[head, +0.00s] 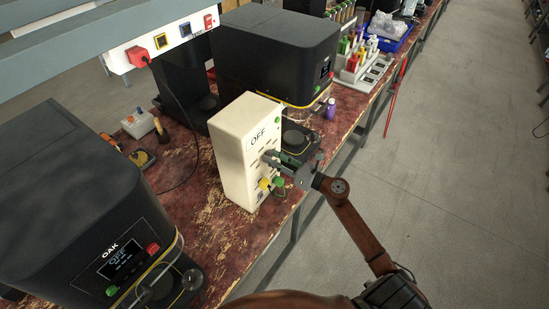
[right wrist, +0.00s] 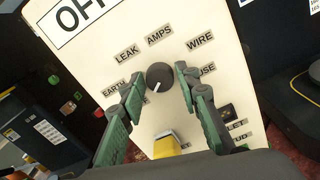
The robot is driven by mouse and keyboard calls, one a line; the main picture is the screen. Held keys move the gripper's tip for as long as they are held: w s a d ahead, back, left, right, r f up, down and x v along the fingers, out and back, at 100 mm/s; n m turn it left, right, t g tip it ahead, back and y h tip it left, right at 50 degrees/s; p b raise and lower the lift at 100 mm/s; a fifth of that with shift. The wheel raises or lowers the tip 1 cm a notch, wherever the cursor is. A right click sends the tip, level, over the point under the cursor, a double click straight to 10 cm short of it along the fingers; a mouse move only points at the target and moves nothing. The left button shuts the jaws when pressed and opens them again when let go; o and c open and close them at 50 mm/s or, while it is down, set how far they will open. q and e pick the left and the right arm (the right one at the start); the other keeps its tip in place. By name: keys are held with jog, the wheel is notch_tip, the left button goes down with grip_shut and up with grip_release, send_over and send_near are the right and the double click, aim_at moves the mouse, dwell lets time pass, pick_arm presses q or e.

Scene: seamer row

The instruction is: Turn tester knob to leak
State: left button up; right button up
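The tester (head: 236,160) is a cream upright box on the bench, with an OFF sign at its top. Its dark round knob (right wrist: 160,76) shows in the right wrist view, ringed by labels including EARTH, LEAK (right wrist: 126,52), AMPS, WIRE and FUSE. The knob's white mark sits on its lower side, away from LEAK, which lies up and left. My right gripper (head: 275,160) is at the tester's front. Its green fingers (right wrist: 158,85) are open, one on each side of the knob, with gaps visible. My left gripper is not in view.
A yellow part (right wrist: 167,143) sits below the knob, with a green part (head: 280,181) near it. Dark machines stand left (head: 75,200) and behind (head: 275,50) on the worn red bench (head: 190,165). The grey floor at right is clear.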

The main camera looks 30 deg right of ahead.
jog(key=c, duration=0.7)
jog(key=m+p, duration=0.2)
jog(key=m, duration=0.1)
jog(key=shift+d+r, duration=0.1)
jog(key=shift+r, duration=0.05)
jog(key=m+p, duration=0.4)
jog(key=m, duration=0.2)
jog(key=m+p, duration=0.4)
jog(key=m, duration=0.2)
jog(key=shift+f+m+p, duration=0.2)
jog(key=shift+m+p, duration=1.3)
jog(key=shift+m, duration=0.8)
